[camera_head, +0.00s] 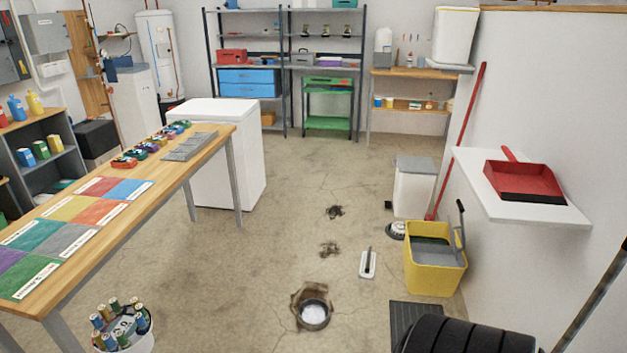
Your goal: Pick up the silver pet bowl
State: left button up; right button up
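A round, bowl-like thing (314,314) with a dark grey rim and a pale, shiny inside sits on the concrete floor at the bottom centre. It lies in a ragged brown patch, and I cannot tell whether it rests on the floor or is sunk in it. It may be the silver pet bowl. A smaller round grey and white thing (397,231) lies by the white bin further back, too small to identify. Neither of my grippers is in view.
A long wooden table (60,290) stands at left, with a white bucket of cans (135,343) below it. Dark debris (330,249) dots the central floor, otherwise open.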

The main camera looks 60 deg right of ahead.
aim_at(314, 314)
jog(key=i+l+z, duration=0.15)
jog(key=i+z, duration=0.65)
jog(key=z, duration=0.15)
jog(key=i+j+z, duration=0.15)
jog(key=i+z, duration=0.35)
jog(key=k, duration=0.1)
